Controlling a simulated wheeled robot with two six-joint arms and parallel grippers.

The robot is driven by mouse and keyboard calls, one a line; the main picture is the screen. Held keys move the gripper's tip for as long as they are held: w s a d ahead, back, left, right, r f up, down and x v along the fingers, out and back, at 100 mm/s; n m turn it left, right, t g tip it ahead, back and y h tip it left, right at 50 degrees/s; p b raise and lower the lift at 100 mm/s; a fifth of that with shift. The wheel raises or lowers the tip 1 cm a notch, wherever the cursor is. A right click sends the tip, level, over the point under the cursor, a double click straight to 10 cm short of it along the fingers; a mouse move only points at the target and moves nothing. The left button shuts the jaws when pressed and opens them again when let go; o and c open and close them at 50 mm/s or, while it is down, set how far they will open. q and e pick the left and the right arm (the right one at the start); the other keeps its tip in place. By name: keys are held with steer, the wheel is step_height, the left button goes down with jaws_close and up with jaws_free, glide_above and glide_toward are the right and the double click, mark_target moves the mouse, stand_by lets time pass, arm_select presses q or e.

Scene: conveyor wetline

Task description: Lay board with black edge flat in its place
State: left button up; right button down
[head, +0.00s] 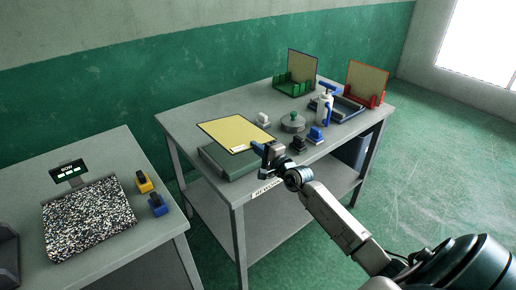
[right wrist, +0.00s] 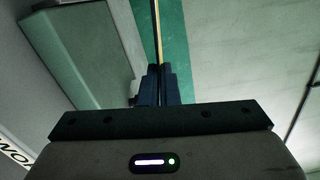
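The board with black edge (head: 232,134) is a yellow sheet with a thin dark rim and a small white label near its front corner. My right gripper (head: 264,151) is shut on that corner in the head view. In the right wrist view the board (right wrist: 157,30) shows edge-on as a thin strip between the fingers (right wrist: 157,84). The board looks near level, over a grey-green block (head: 226,165) on the table. I cannot tell whether they touch. The block also shows in the right wrist view (right wrist: 80,55). My left gripper is out of view.
A green rack (head: 292,88) and a red rack (head: 378,100) each hold an upright board. A speckled slab (head: 88,220) lies on the left table.

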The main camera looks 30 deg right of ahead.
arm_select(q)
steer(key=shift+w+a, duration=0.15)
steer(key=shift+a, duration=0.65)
arm_select(e)
steer(key=shift+w+d+f, duration=0.1)
steer(key=shift+w+d, duration=0.1)
steer(key=shift+d, duration=0.1)
steer(key=shift+s+h, duration=0.1)
steer(key=shift+h, duration=0.2)
